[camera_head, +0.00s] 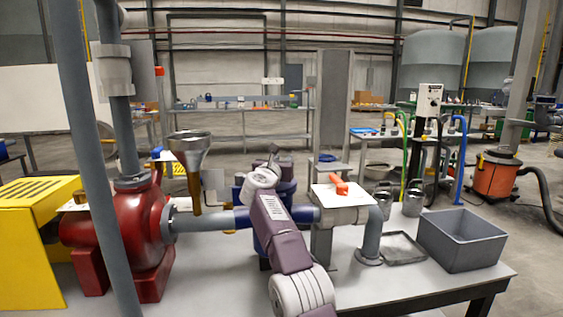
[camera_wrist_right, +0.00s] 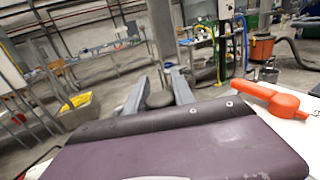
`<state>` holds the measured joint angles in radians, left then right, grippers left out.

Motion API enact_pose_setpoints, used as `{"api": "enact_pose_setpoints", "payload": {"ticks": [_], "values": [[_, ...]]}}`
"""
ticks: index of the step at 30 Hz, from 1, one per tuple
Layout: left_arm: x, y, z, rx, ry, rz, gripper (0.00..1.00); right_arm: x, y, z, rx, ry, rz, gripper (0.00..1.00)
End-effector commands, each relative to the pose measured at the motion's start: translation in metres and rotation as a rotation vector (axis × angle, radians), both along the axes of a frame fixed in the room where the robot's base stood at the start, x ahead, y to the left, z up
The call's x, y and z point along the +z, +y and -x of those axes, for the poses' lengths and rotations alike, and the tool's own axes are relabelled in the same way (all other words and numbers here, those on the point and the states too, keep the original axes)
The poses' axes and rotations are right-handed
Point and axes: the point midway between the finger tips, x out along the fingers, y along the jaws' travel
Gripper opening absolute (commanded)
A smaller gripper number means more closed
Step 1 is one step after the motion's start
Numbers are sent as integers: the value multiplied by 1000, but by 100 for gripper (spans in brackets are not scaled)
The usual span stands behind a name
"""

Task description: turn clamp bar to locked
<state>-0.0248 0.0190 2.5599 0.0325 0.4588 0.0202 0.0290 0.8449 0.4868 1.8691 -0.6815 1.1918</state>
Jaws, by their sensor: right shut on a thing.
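My right gripper (camera_head: 272,157) is above a blue vessel (camera_head: 286,191) on the grey bench, and my wrist and forearm cover much of the vessel. In the right wrist view the two grey fingers (camera_wrist_right: 158,92) are on either side of a dark grey rounded piece (camera_wrist_right: 158,99). The gripper is shut on this piece, which appears to be the end of the clamp bar. The rest of the bar is hidden, so its angle cannot be told. My left gripper is not in view.
An orange handle (camera_head: 339,184) lies on a white-topped block right of my arm. A red pump body (camera_head: 150,235) and a funnel (camera_head: 190,145) stand left. A grey bin (camera_head: 462,240) and a shallow tray (camera_head: 404,248) are on the bench's right.

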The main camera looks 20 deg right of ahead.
Motion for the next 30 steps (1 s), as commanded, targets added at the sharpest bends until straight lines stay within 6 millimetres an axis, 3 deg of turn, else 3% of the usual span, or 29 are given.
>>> {"api": "enact_pose_setpoints", "payload": {"ticks": [9,10,12,22,30], "values": [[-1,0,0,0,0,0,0,-7,1,-1,-2,11,-7,0],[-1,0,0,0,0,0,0,-8,1,-1,-2,12,-7,35],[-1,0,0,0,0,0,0,-7,1,-1,-2,11,-5,52],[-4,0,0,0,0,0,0,-5,2,1,-2,5,-3,52],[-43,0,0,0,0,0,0,-10,27,32,0,5,-2,52]]}}
